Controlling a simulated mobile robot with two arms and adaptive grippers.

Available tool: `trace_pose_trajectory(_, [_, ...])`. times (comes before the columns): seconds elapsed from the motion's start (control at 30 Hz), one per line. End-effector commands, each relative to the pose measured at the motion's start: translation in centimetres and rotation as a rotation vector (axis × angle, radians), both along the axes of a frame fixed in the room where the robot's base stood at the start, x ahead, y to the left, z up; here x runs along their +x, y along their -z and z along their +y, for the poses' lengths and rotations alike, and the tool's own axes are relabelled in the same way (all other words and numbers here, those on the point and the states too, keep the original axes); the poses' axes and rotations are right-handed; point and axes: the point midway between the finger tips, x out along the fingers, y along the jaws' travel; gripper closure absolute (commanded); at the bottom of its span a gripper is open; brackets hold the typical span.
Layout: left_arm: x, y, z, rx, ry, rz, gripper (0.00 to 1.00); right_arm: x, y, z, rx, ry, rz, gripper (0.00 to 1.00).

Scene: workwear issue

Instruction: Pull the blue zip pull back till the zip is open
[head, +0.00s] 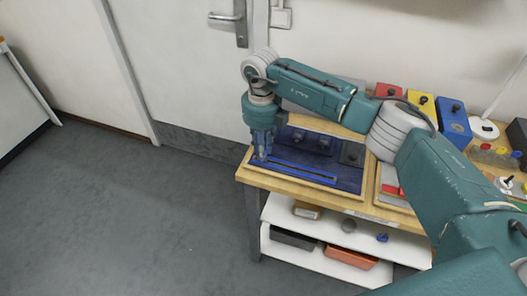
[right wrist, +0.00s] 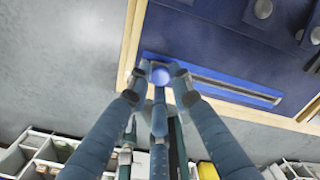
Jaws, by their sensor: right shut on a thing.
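The zip is a long strip (head: 300,171) along the front of a dark blue board (head: 346,180) in a wooden frame. A dark line runs along the strip in the right wrist view (right wrist: 225,84). The round blue zip pull (right wrist: 160,76) is at the strip's left end, by the frame's left edge. My right gripper (head: 262,156) reaches down to that end. In the right wrist view its fingers (right wrist: 159,80) are closed around the blue zip pull. In the head view the gripper hides the pull. My left gripper is not in view.
Black fittings (head: 322,143) stand on the board behind the zip. Red (head: 388,91), yellow (head: 421,104) and blue (head: 454,119) boxes stand at the back of the bench. A white shelf (head: 285,216) with bins is below. The grey floor (head: 130,220) at left is clear.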

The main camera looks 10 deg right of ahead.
Motion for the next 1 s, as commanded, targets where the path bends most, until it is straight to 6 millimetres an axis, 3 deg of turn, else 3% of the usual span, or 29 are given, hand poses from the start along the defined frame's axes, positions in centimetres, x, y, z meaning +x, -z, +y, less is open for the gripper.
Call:
trace_pose_trajectory(0.1, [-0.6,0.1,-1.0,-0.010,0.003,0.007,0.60,0.3,-0.2,0.3,0.007,-0.001,-0.008,1.00])
trace_pose_trajectory(0.33, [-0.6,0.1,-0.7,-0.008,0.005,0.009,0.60,0.3,-0.3,0.4,0.009,-0.002,-0.009,1.00])
trace_pose_trajectory(0.37, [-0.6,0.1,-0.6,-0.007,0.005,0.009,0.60,0.3,-0.3,0.4,0.009,-0.002,-0.010,0.76])
trace_pose_trajectory(0.43, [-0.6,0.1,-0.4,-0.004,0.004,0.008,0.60,0.3,-0.3,0.4,0.008,-0.002,-0.010,0.62])
trace_pose_trajectory(0.47, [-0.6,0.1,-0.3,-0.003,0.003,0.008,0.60,0.3,-0.3,0.4,0.008,-0.002,-0.009,0.60])
trace_pose_trajectory(0.77, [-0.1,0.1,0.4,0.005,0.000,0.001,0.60,0.2,-0.3,0.2,0.005,-0.001,-0.005,0.60])
trace_pose_trajectory(0.87, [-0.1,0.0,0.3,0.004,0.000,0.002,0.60,0.2,-1.1,0.2,0.005,-0.001,-0.006,0.60])
trace_pose_trajectory(1.0, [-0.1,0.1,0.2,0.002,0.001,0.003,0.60,0.3,-3.5,0.3,0.005,-0.002,-0.009,0.60])
